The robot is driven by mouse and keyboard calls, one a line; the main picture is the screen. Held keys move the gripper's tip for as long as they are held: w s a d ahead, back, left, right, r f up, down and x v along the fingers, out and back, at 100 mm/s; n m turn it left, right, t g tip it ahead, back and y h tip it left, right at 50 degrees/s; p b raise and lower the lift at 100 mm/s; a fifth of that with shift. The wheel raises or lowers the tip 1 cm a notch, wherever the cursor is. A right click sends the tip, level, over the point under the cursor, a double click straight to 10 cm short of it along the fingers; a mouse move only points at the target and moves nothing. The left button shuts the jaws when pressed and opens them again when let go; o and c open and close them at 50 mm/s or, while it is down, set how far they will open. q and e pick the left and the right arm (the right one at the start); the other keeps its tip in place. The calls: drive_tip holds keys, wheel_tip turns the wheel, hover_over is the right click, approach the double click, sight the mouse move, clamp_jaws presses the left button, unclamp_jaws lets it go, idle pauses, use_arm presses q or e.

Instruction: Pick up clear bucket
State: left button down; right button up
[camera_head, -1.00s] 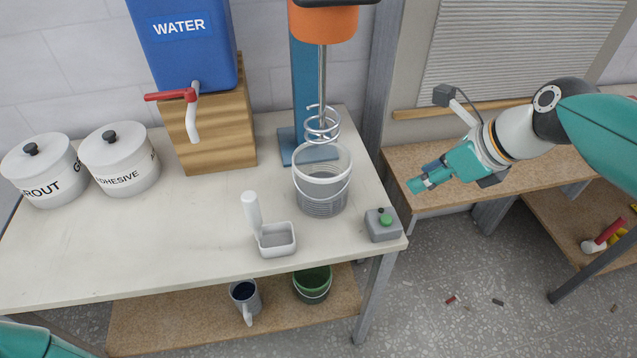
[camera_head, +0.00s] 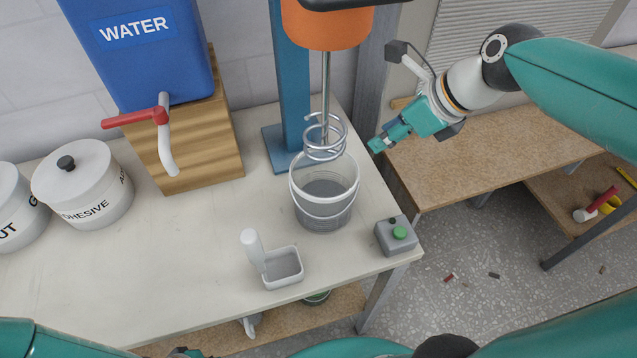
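The clear bucket (camera_head: 324,211) stands upright on the white bench top, under the mixer. It is see-through, with a pale rim, a wire handle around its side and grey material inside. The mixer's spiral whisk (camera_head: 324,140) hangs from an orange head at the bucket's mouth; its lower end overlaps the rim. My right gripper (camera_head: 377,145) is teal and empty, to the right of and above the bucket in the picture, apart from it. Its fingers show edge-on, so I cannot tell how far they are parted. My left gripper is not in view.
A grey box with a green button (camera_head: 396,236) sits right of the bucket. A white scoop (camera_head: 281,267) lies in front. A blue water tank (camera_head: 140,45) with a red-handled tap and an adhesive canister (camera_head: 85,190) stand left. The blue mixer post (camera_head: 292,90) rises behind the bucket.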

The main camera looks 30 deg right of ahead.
approach(344, 162)
drive_tip(key=x, duration=0.5)
drive_tip(key=shift+b+x, duration=0.35)
drive_tip(key=shift+x, duration=2.35)
drive_tip(key=shift+d, duration=0.1)
clamp_jaws()
drive_tip(key=shift+r, duration=0.1)
